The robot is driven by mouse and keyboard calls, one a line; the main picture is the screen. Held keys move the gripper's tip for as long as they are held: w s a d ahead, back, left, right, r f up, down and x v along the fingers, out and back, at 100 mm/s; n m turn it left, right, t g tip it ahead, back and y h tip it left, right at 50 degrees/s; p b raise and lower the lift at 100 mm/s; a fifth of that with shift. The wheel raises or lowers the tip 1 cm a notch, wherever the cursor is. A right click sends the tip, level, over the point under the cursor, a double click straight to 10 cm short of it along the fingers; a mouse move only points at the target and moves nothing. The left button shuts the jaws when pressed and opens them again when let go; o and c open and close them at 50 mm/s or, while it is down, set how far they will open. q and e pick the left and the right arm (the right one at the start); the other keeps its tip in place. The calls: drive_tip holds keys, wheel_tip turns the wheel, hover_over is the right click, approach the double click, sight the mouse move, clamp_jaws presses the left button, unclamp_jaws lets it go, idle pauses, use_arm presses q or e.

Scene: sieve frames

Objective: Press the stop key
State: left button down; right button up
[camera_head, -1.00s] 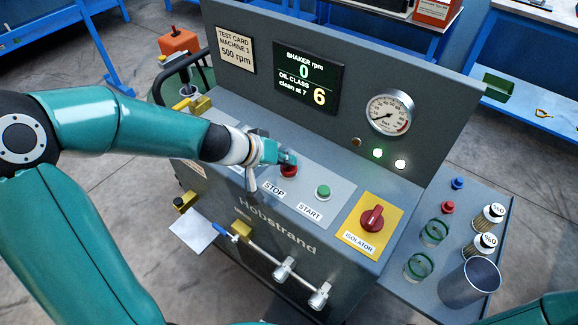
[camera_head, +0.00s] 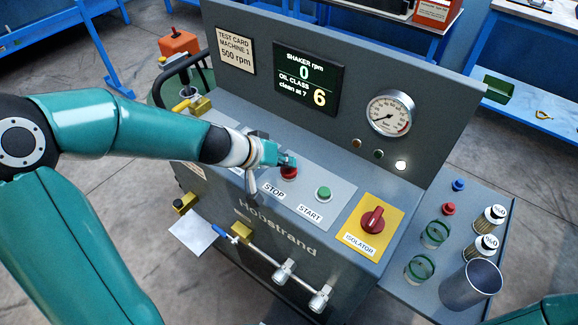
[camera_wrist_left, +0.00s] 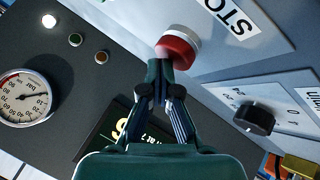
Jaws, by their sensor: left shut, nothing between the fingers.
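The red stop key (camera_head: 289,174) sits on the light panel above the STOP label, left of the green start key (camera_head: 323,193). My left gripper (camera_head: 286,161) is shut and empty, with its fingertips at the stop key. In the left wrist view the closed fingertips (camera_wrist_left: 158,70) overlap the edge of the red stop key (camera_wrist_left: 178,46); whether it is pushed in cannot be told. The shaker display (camera_head: 308,78) reads 0 rpm and oil class 6. My right gripper is out of view.
A red isolator switch (camera_head: 373,218) is on the right of the panel, below the gauge (camera_head: 389,113). The white lamp (camera_head: 400,165) is lit; the green lamp (camera_head: 379,154) is dark. A side table at right holds jars and a metal cup (camera_head: 469,285).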

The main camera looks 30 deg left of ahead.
sight(286, 170)
use_arm(q)
drive_tip(key=shift+r+p, duration=0.45)
drive_tip(key=shift+r, duration=0.3)
drive_tip(key=shift+r, duration=0.1)
wheel_tip(286, 170, up, 5)
drive_tip(key=p, duration=0.4)
idle(0.5)
drive_tip(key=shift+s, duration=0.1)
